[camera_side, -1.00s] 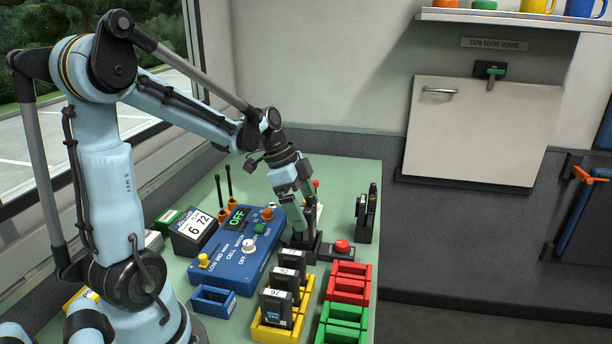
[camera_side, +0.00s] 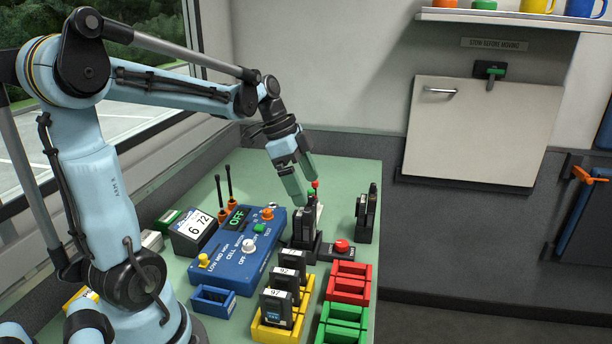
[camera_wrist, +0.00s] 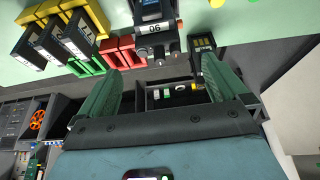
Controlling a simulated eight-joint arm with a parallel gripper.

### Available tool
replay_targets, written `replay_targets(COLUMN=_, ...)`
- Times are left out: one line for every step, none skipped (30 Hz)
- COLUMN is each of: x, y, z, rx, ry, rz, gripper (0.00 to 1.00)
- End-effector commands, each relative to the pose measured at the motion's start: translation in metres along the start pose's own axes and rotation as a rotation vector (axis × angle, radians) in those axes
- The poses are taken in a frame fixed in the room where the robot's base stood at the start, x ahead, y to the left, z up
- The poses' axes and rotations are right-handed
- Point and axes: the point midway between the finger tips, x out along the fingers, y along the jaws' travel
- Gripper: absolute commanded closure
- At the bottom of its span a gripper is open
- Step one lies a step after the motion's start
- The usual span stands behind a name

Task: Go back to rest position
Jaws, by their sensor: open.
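My gripper (camera_side: 303,183) is open and empty, with its green fingers pointing down above the table (camera_side: 345,180). It hangs just above a dark battery-like block standing in a black holder (camera_side: 306,232) to the right of the blue tester. In the wrist view the two green fingers (camera_wrist: 160,95) are spread wide. A dark block marked 06 (camera_wrist: 155,27) shows beyond the gap between them, apart from both fingers.
A blue tester (camera_side: 237,252) reads OFF. Yellow trays (camera_side: 270,332) hold several dark blocks. Red trays (camera_side: 350,285) and green trays (camera_side: 343,322) look empty. A black stand (camera_side: 366,215) is at right. The air above the table's back is clear.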

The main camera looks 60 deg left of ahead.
Motion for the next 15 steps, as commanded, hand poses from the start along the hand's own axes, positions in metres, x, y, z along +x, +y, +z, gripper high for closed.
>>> replay_targets(x=-0.0035, y=0.0002, z=-0.0014, rx=0.0, ry=0.0, rz=0.0, gripper=0.0)
replay_targets(x=-0.005, y=0.0003, z=-0.002, rx=0.0, ry=0.0, rz=0.0, gripper=0.0)
replay_targets(x=-0.0069, y=0.0004, z=-0.0027, rx=0.0, ry=0.0, rz=0.0, gripper=0.0)
replay_targets(x=-0.008, y=0.0004, z=-0.0032, rx=0.0, ry=0.0, rz=0.0, gripper=0.0)
replay_targets(x=-0.0089, y=0.0004, z=-0.0036, rx=0.0, ry=0.0, rz=0.0, gripper=0.0)
replay_targets(x=-0.0096, y=0.0004, z=-0.0039, rx=0.0, ry=0.0, rz=0.0, gripper=0.0)
replay_targets(x=-0.0099, y=0.0004, z=-0.004, rx=0.0, ry=0.0, rz=0.0, gripper=0.0)
replay_targets(x=-0.0101, y=0.0004, z=-0.0041, rx=0.0, ry=0.0, rz=0.0, gripper=0.0)
replay_targets(x=-0.0101, y=0.0004, z=-0.0041, rx=0.0, ry=0.0, rz=0.0, gripper=0.0)
replay_targets(x=-0.0101, y=0.0004, z=-0.0041, rx=0.0, ry=0.0, rz=0.0, gripper=0.0)
replay_targets(x=-0.01, y=0.0004, z=-0.004, rx=0.0, ry=0.0, rz=0.0, gripper=0.0)
replay_targets(x=-0.01, y=0.0004, z=-0.004, rx=0.0, ry=0.0, rz=0.0, gripper=0.0)
replay_targets(x=-0.01, y=0.0004, z=-0.004, rx=0.0, ry=0.0, rz=0.0, gripper=0.0)
replay_targets(x=-0.0099, y=0.0004, z=-0.0041, rx=0.0, ry=0.0, rz=0.0, gripper=0.0)
replay_targets(x=-0.0097, y=0.001, z=-0.0044, rx=-0.002, ry=-0.001, rz=-0.001, gripper=0.0)
